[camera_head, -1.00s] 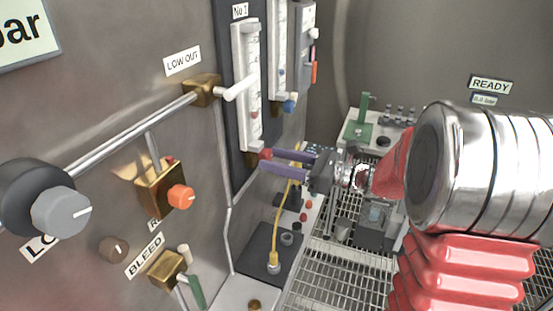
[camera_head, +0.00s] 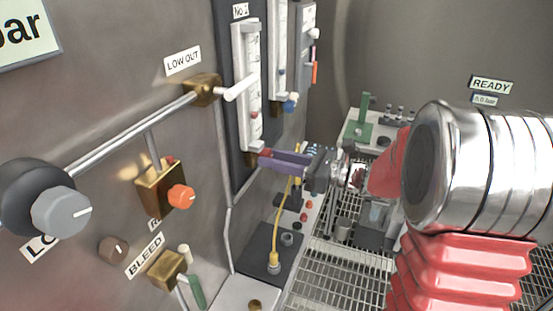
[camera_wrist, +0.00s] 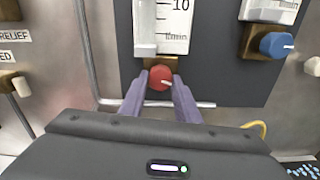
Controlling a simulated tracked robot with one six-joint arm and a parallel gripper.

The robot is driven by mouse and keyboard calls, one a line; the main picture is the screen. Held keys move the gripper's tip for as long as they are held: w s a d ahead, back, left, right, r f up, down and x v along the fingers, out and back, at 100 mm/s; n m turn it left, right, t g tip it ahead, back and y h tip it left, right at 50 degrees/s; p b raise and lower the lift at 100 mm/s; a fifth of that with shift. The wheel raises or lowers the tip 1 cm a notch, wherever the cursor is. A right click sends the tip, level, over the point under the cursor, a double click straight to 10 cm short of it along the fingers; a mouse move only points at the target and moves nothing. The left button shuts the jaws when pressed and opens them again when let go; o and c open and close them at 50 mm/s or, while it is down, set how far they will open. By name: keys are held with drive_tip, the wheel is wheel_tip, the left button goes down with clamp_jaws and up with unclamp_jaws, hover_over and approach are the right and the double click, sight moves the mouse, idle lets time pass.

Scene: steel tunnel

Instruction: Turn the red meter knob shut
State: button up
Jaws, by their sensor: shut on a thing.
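In the head view my gripper (camera_head: 268,160) reaches from the right to the meter's base. There the fingers hide most of the knob, and a little red shows at their tips.
A blue knob (camera_wrist: 276,45) is on the neighbouring meter to the right. Left of the meter are an orange knob (camera_head: 180,198), a grey dial (camera_head: 62,212) and pipework. A yellow hose (camera_head: 277,225) hangs below my gripper. A grated floor (camera_head: 325,270) lies below.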

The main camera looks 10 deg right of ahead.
drive_tip(key=shift+d, duration=0.15)
drive_tip(key=shift+n, duration=0.3)
drive_tip(key=n, duration=1.6)
drive_tip(key=shift+a, duration=0.25)
idle(0.4)
